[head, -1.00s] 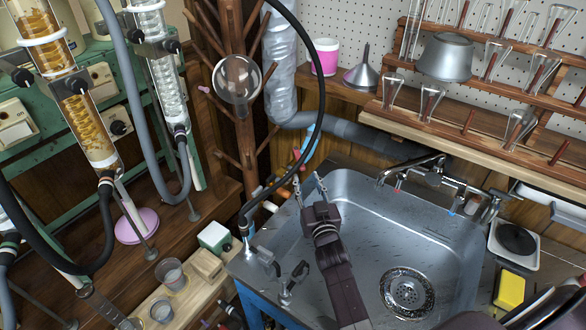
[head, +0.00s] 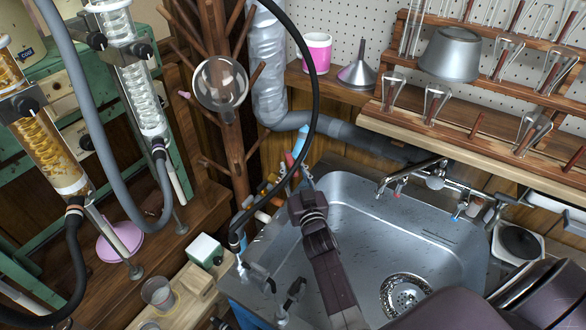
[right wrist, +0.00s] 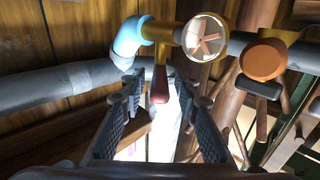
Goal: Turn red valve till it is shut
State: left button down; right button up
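The red valve handle (right wrist: 160,86) hangs down from a brass valve body (right wrist: 166,35) in the right wrist view. It lies between the spread fingers of my right gripper (right wrist: 160,92), and I see a gap on both sides. In the head view, the red handle (head: 290,160) is small, by the wall behind the sink's left corner. My right gripper (head: 301,184) reaches up to just below it with fingers apart. How far the valve is turned is hard to tell. My left gripper is not in view.
A light blue pipe elbow (right wrist: 130,36), a round sight glass with an orange wheel (right wrist: 203,37) and an orange cap (right wrist: 262,58) crowd the valve. A black hose (head: 315,110) arches close by. The sink (head: 350,225) lies below, with glassware (head: 155,90) to the left.

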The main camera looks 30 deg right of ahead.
jog(key=shift+c, duration=2.4)
grip_shut()
jog(key=shift+d+r+n+y+p, duration=0.1)
jog(key=shift+d+n+y+p, duration=0.6)
jog(key=shift+y+p, duration=0.4)
jog(key=n+y, duration=0.1)
jog(key=d+y, duration=0.1)
jog(key=shift+n+y+p, duration=0.3)
jog(key=shift+n+y, duration=0.1)
jog(key=shift+d+f+n+y, duration=0.2)
jog(key=shift+d+n+y, duration=0.15)
jog(key=shift+n+y, duration=0.45)
jog(key=shift+w+d+n+y+b, duration=0.1)
jog(key=shift+d+n+y+b, duration=0.25)
jog(key=shift+y+b, duration=0.5)
jog(key=shift+w+d+n+g+y+b, duration=0.1)
jog(key=shift+d+n+g+y+b, duration=0.15)
jog(key=shift+n+y+b, duration=0.35)
jog(key=shift+w+d+n+g+y+b, duration=0.15)
jog(key=shift+n+g+y+b, duration=0.2)
jog(key=shift+y, duration=0.3)
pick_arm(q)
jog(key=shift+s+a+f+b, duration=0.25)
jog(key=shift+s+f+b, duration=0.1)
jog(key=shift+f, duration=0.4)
pick_arm(e)
jog(key=shift+r+y, duration=0.1)
jog(key=shift+y, duration=0.3)
